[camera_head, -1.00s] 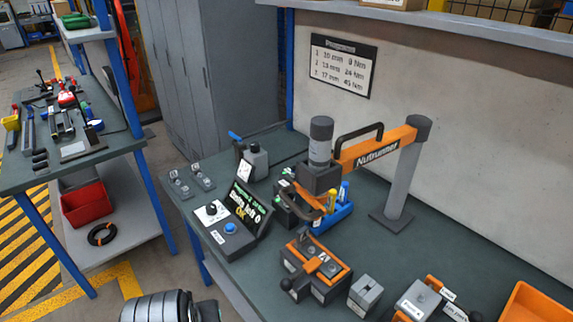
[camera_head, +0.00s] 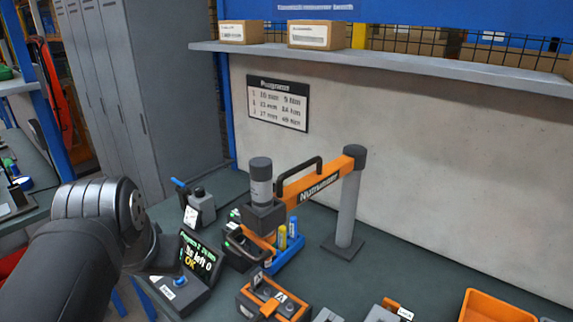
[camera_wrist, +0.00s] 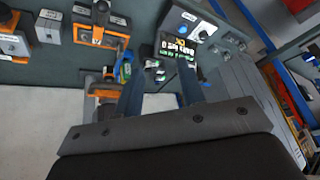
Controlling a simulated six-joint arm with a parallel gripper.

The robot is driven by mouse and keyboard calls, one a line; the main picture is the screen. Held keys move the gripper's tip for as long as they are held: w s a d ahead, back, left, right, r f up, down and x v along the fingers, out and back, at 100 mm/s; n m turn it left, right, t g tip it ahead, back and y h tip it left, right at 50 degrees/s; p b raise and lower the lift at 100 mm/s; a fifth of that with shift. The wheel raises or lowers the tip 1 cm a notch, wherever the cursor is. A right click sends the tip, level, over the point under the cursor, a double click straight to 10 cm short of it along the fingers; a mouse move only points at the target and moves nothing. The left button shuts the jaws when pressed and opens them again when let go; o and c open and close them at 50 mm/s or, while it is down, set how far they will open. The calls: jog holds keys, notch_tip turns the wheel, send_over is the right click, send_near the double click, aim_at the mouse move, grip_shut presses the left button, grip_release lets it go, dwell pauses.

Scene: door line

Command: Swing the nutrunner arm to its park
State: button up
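The nutrunner arm (camera_head: 318,186) is an orange beam with a black top handle, hinged on a grey post (camera_head: 348,210) at the back of the bench. Its grey cylindrical tool head (camera_head: 261,182) hangs at the beam's left end, over small items on the bench. Part of it shows orange in the wrist view (camera_wrist: 104,88). My gripper (camera_wrist: 160,92) is open, its two dark fingers apart with nothing held between them. In the head view my arm reaches in from the left, and the fingers are not clear there. No marked park place can be made out.
A blue bin (camera_head: 288,252), an orange clamp fixture (camera_head: 272,300) and an orange tray (camera_head: 494,306) stand on the bench. A grey shelf (camera_head: 400,62) overhangs the back. Bare bench lies right of the post.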

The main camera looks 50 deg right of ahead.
jog(key=d+r+m+g+h, duration=0.1)
jog(key=d+r+m, duration=0.4)
jog(key=d+r, duration=0.85)
jog(key=m+g, duration=0.2)
jog(key=m, duration=0.3)
send_near(301, 166)
jog(key=x, duration=0.8)
grip_shut()
